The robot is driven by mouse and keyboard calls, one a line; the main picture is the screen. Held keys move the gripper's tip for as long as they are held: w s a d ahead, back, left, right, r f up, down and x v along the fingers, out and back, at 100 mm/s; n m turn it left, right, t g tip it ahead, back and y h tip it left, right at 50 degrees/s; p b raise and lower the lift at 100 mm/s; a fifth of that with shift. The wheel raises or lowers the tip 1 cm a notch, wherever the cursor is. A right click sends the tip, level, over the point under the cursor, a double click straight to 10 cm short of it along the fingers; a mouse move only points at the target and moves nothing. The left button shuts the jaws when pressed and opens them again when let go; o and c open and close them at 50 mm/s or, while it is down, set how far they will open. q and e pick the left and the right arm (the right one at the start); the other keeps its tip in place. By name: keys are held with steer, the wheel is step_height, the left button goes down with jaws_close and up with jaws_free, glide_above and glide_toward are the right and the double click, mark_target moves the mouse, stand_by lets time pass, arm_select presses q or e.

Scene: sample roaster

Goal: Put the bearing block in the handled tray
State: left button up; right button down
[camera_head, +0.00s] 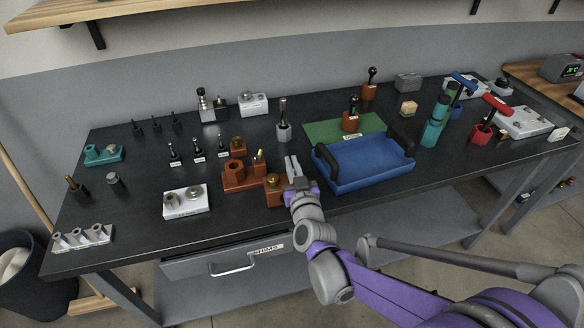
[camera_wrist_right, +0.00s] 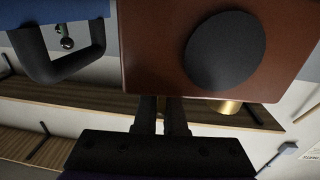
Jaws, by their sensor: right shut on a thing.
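The bearing block (camera_head: 274,193) is a small brown block with a brass part on top. In the head view it is at the front middle of the bench, left of the handled tray. My right gripper (camera_head: 288,184) is shut on it. In the wrist view the block (camera_wrist_right: 150,50) fills the upper middle, with a dark round face and a bit of brass, above the gripper fingers (camera_wrist_right: 162,105). The handled tray (camera_head: 365,177) is blue with two black handles and looks empty. Its blue edge and one handle show at upper left in the wrist view. My left gripper is not in view.
A brown fixture (camera_head: 240,178) stands close left of the held block. A white block (camera_head: 186,202) is farther left. A green mat (camera_head: 325,130) with a brown-based tool lies behind the tray. Teal cylinders (camera_head: 434,130) stand right of the tray. The bench's front edge is close below.

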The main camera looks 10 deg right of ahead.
steer(key=shift+f, duration=0.25)
steer(key=shift+f, duration=0.15)
steer(key=c, duration=1)
jaws_free()
